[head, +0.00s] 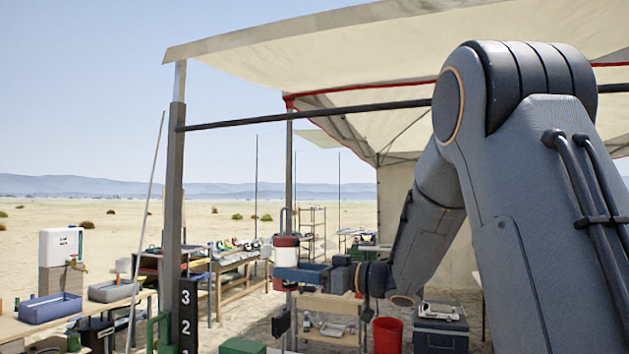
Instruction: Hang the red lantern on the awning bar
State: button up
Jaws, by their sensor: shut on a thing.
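The red lantern (286,242) has red bands, a pale middle and a thin dark handle loop on top. It is upright in the air near the middle of the head view. My gripper (290,272) reaches in from the right and is shut on the lantern's body; its fingers hide part of the lower half. The awning bar (310,111) is a dark rod running from the left post to behind my arm. The lantern appears below the bar in the picture and is apart from it. The depth between them is hard to tell.
A grey post (173,185) with a number board (187,315) stands left of the lantern. Tables with trays, a blue bin (50,308) and a white water tank (60,247) are at left. Shelves, a red bucket (387,334) and a dark cooler (441,328) stand below and right.

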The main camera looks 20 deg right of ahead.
jog(key=s+a+r+n+g+y+p, duration=0.1)
jog(key=s+r+n+g+p, duration=0.1)
jog(key=s+r, duration=0.9)
jog(key=s+r+n+g+y+p, duration=0.1)
jog(key=s+r+g+y+p, duration=0.1)
jog(key=s+r, duration=0.95)
jog(key=w+d+b, duration=0.3)
jog(key=w+d, duration=0.2)
jog(key=w, duration=0.4)
jog(key=shift+w+d+f, duration=0.15)
jog(key=shift+w+f, duration=0.25)
jog(key=shift+f, duration=0.05)
jog(key=o, duration=1.3)
